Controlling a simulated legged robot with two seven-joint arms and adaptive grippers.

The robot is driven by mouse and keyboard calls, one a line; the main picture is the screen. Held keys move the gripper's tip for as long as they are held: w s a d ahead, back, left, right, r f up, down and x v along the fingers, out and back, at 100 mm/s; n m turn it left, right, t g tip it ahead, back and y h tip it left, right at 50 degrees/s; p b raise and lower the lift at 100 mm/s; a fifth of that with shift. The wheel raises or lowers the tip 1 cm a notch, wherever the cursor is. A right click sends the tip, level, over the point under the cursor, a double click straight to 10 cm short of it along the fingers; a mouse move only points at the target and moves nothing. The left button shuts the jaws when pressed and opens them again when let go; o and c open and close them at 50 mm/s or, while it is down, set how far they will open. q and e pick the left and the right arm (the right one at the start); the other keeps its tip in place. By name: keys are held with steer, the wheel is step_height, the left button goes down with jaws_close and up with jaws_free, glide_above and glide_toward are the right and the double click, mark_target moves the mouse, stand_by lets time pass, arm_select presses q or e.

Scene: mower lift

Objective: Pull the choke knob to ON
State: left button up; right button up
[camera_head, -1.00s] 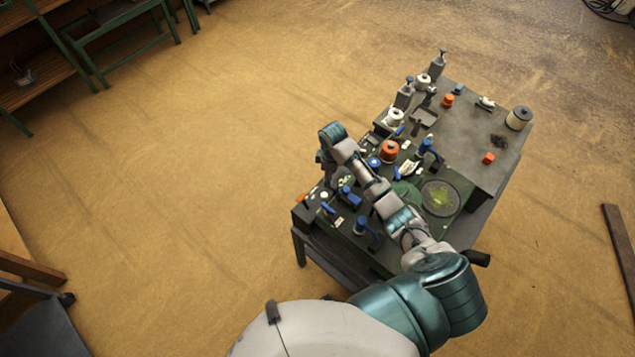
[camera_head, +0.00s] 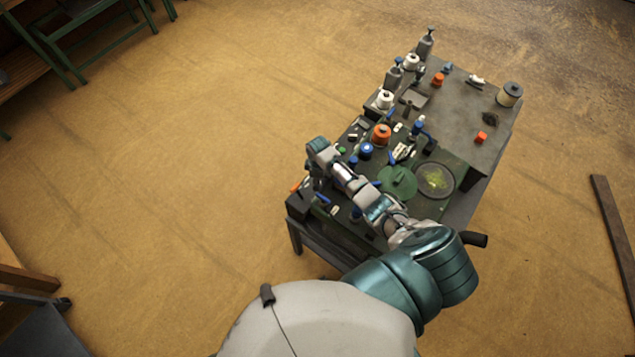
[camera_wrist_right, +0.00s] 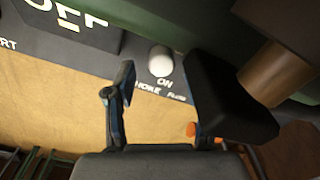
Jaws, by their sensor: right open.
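The choke knob is a pale round knob (camera_wrist_right: 160,61) on a dark panel edge in the right wrist view. White lettering beside it reads ON, with partly legible choke lettering below. My right gripper (camera_wrist_right: 158,72) is open, and its two dark fingers appear on either side of the knob with gaps. I cannot tell how deep the fingers reach around it. In the head view my right arm (camera_head: 372,205) stretches over the bench to its near-left end, where the gripper is too small to make out and the knob cannot be told. My left gripper is not in view.
The bench (camera_head: 470,130) is crowded with spools, bottles and small parts. In the wrist view a large OFF label (camera_wrist_right: 65,12) lies upper left, a brown cylinder (camera_wrist_right: 275,68) at right, and an orange part (camera_wrist_right: 190,129) by the right finger. Open floor lies left of the bench.

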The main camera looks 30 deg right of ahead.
mark_target(311, 182)
steer(key=shift+f, duration=1)
steer(key=shift+c, duration=0.2)
jaws_close()
steer(key=shift+w+a+f+b, duration=0.1)
steer(key=shift+w+a+b, duration=0.2)
steer(key=shift+w+b, duration=0.4)
steer(key=shift+w+a+b, duration=0.3)
steer(key=shift+w+b, duration=0.3)
steer(key=shift+w, duration=0.15)
steer(key=shift+a+r, duration=0.1)
steer(key=shift+r, duration=0.15)
steer(key=shift+c, duration=1.3)
jaws_free()
steer(key=shift+w, duration=0.1)
steer(key=o, duration=0.3)
steer(key=shift+w+f, duration=0.1)
steer(key=shift+f, duration=0.05)
